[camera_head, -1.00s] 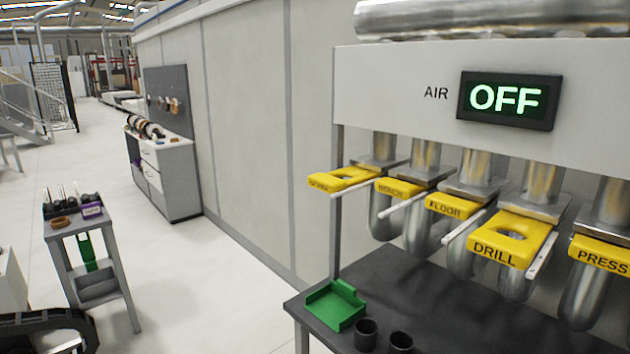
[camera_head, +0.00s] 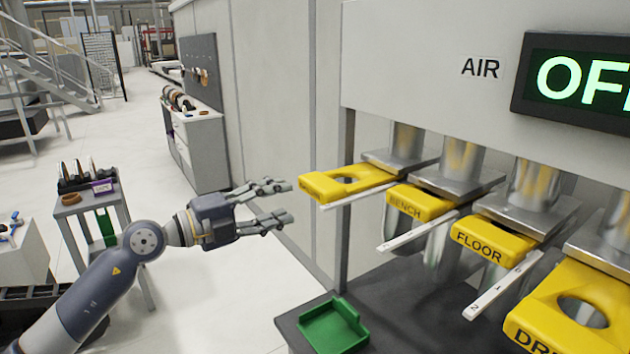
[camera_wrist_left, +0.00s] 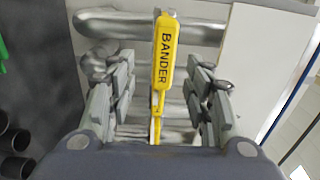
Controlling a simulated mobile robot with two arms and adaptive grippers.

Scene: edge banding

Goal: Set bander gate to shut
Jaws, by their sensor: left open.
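The bander gate (camera_head: 345,184) is the leftmost yellow gate plate, with an oval hole, and it sticks out from its duct under the grey panel. In the left wrist view its yellow end marked BANDER (camera_wrist_left: 165,55) stands between the fingers. My left gripper (camera_head: 281,201) is open and empty, just left of the gate's front end, its fingers pointing at it. In the wrist view the fingers (camera_wrist_left: 160,92) lie either side of the gate and apart from it. My right gripper is in neither view.
The BENCH gate (camera_head: 420,200), FLOOR gate (camera_head: 492,241) and another yellow gate (camera_head: 580,310) stand out to the right. A display (camera_head: 580,80) beside AIR reads OFF, partly cut off. Below is a dark table with a green tray (camera_head: 334,326).

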